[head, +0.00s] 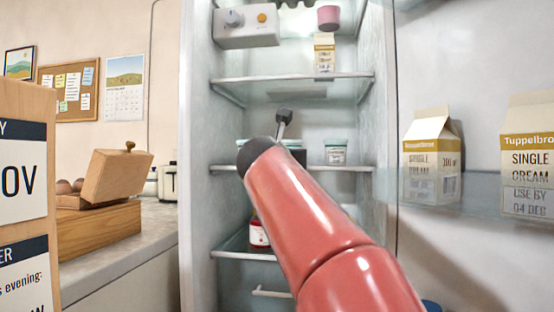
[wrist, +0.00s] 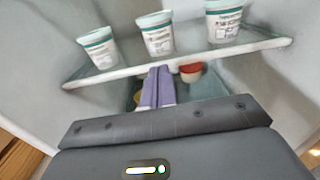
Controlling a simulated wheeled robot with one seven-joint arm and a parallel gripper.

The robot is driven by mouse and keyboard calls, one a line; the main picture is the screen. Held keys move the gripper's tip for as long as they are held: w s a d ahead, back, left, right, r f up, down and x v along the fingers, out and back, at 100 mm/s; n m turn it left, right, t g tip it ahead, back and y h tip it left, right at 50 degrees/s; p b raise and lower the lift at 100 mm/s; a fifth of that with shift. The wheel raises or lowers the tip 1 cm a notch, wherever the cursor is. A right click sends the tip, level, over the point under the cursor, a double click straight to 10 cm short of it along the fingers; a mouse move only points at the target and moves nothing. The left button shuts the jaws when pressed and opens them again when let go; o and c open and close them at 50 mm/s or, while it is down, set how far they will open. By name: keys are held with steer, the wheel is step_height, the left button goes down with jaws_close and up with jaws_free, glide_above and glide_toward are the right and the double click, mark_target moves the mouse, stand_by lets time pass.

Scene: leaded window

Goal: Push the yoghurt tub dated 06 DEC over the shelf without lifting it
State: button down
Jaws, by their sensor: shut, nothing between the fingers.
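Three white yoghurt tubs with pale green lids stand upright in a row on a glass shelf (wrist: 110,72): a left tub (wrist: 99,48), a middle tub (wrist: 157,34) and a right tub (wrist: 225,20). Their print is too blurred to read a date. The head view shows one tub (head: 335,152) clearly on the shelf (head: 350,168); my arm partly hides the others. My gripper (wrist: 160,70) is shut and empty. Its lavender fingers point at the shelf's front edge, just below the middle tub; I cannot tell whether they touch anything. In the head view my arm hides the fingers.
A red-lidded jar (wrist: 190,72) stands below the shelf. A higher shelf (head: 290,78) holds a cream carton (head: 324,55). Cream cartons (head: 432,160) stand in the open door at right. A wooden box (head: 100,215) sits on the counter at left.

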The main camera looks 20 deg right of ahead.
steer(key=p+x, duration=0.1)
steer(key=x, duration=0.6)
steer(key=shift+w, duration=0.2)
steer(key=shift+d, duration=0.15)
steer(key=shift+w+d+r+p, duration=0.15)
steer(key=shift+w+p, duration=0.15)
steer(key=shift+p, duration=0.3)
steer(key=shift+p+x, duration=0.95)
steer(key=shift+w+d, duration=0.3)
steer(key=shift+w, duration=0.05)
